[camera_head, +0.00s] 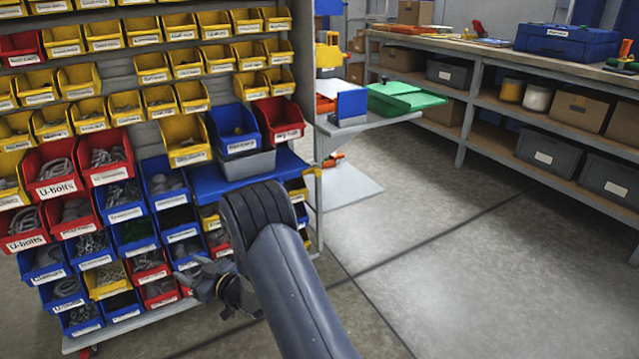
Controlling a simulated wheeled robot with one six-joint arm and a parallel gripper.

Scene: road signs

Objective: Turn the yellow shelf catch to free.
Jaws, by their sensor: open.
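A small yellow piece (317,173) shows on the upright at the rack's right edge, beside the blue shelf; it looks like the yellow shelf catch, but it is too small to tell how it is turned. My arm hides part of the rack's lower right.
Labelled yellow, red and blue bins (110,155) fill the rack. A grey side shelf (385,121) holds a green case (405,97). An orange-red item (333,159) is below it. A workbench (490,55) stands at right. The floor (450,240) between is clear.

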